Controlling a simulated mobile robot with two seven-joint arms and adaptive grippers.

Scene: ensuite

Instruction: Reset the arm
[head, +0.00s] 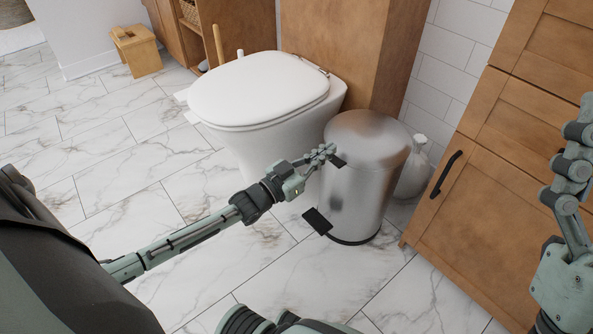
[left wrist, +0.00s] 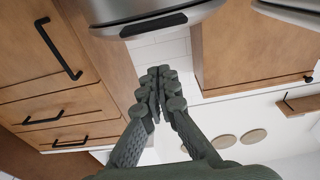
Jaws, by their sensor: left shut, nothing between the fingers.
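My left gripper (head: 326,152) reaches in from the left to the upper side of the metal pedal bin (head: 352,190). Its fingers are shut with nothing between them. In the left wrist view the shut fingers (left wrist: 160,80) show in the middle, just below the bin's rim and its black tab (left wrist: 153,25). Whether they touch the bin is not clear. My right gripper (head: 580,125) shows at the right edge, pointing up in front of the wooden cabinet. It is partly cut off, so its opening cannot be judged.
A white toilet (head: 262,88) with its lid down stands left of the bin. The bin's black pedal (head: 317,221) sticks out low. A wooden cabinet (head: 490,190) is at right. The marble floor (head: 130,165) at left is clear.

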